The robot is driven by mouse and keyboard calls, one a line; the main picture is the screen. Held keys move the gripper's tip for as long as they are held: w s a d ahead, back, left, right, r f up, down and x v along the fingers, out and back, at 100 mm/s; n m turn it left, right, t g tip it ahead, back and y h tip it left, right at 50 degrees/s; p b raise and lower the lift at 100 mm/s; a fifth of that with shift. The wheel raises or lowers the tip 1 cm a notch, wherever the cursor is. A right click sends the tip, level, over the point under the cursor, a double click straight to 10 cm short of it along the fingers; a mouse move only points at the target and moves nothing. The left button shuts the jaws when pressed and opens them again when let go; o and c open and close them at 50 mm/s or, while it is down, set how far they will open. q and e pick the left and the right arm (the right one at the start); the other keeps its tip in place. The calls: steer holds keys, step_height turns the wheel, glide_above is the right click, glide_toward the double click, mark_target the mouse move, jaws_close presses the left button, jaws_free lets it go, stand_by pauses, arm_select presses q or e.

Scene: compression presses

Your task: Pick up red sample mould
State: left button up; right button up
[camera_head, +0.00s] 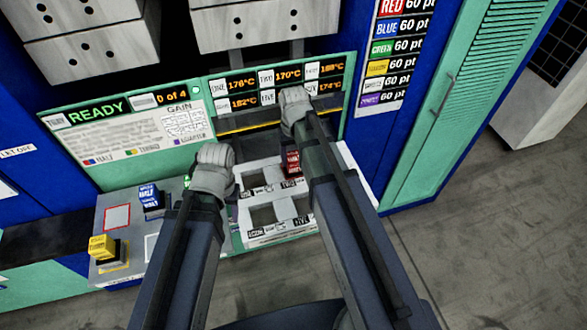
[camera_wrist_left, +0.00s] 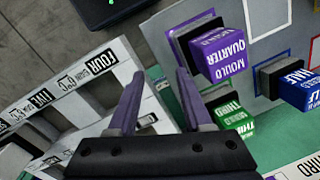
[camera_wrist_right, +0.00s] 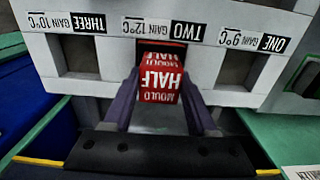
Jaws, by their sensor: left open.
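The red sample mould (camera_head: 291,162), with white HALF lettering, is at slot TWO of the white slotted rack (camera_head: 247,215). In the right wrist view the red mould (camera_wrist_right: 160,85) sits between the fingers of my right gripper (camera_wrist_right: 160,85), which lie close against both its sides. Whether its base is inside the slot or just above it is hidden. My left gripper (camera_wrist_left: 158,75) is open and empty, beside the purple QUARTER mould (camera_wrist_left: 222,55) and the green THIRD mould (camera_wrist_left: 232,120). In the head view my arms hide both sets of fingertips.
A blue HALF mould (camera_head: 150,197) and a yellow mould (camera_head: 101,246) stand on the grey tray (camera_head: 113,195) at left. The press panel (camera_head: 120,130) reads READY and 0 of 4. Grey press blocks (camera_head: 255,22) hang above. Open floor (camera_head: 490,230) lies at right.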

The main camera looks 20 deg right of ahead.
jaws_close()
stand_by(0.4)
stand_by(0.4)
step_height(320, 180, up, 10)
steer(key=p, duration=1)
